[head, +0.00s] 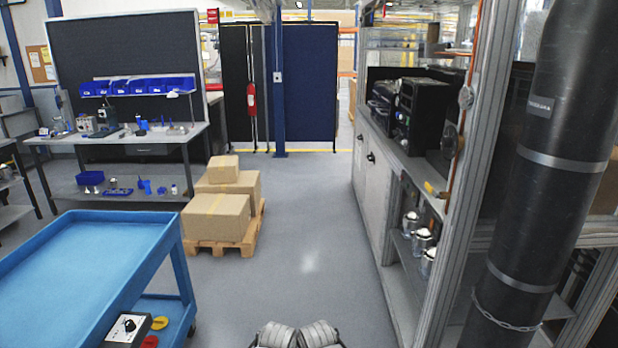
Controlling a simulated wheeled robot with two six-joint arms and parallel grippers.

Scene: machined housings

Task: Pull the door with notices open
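I cannot make out a door with notices in the head view. Pale cabinet doors (372,185) with small dark handles line the right side of the aisle, and I see no notices on them. Dark blue partition panels (310,85) stand at the far end, also without visible notices. Two grey rounded parts of my own arms show at the bottom middle edge. Neither of my grippers' fingers is in view.
A blue cart (110,285) stands at the near left. Cardboard boxes (218,217) on a wooden pallet (222,247) are beyond it. A workbench (115,139) is at the left. A thick black pipe (555,150) rises at the near right. The middle aisle floor is clear.

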